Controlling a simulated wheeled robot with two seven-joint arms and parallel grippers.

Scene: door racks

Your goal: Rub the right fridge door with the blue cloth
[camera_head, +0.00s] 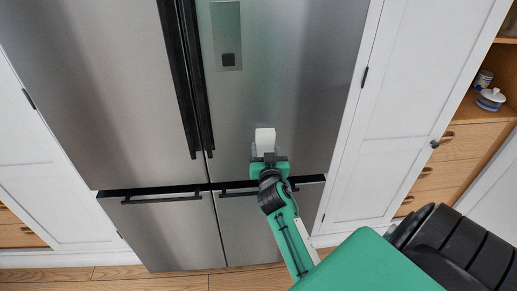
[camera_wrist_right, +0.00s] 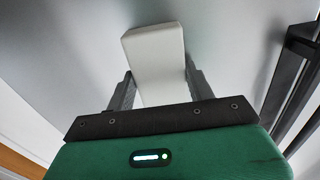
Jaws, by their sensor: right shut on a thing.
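The right fridge door (camera_head: 300,75) is brushed grey steel with a small panel and dark square near its top. My right gripper (camera_head: 268,157) is in front of this door's lower part. It is shut on a white block-like thing (camera_head: 265,138), which also shows between the fingers in the right wrist view (camera_wrist_right: 155,50). The grey door surface (camera_wrist_right: 235,40) lies behind it there. I cannot tell whether the block touches the door. I see no blue cloth; the held thing looks white. My left gripper is out of view.
Long black vertical handles (camera_head: 188,80) run between the two upper doors. Drawers with black horizontal handles (camera_head: 160,199) are below. A white cabinet door (camera_head: 410,100) stands at the right, with wooden shelves and drawers (camera_head: 470,145) beyond. Wooden floor (camera_head: 150,281) shows at the bottom.

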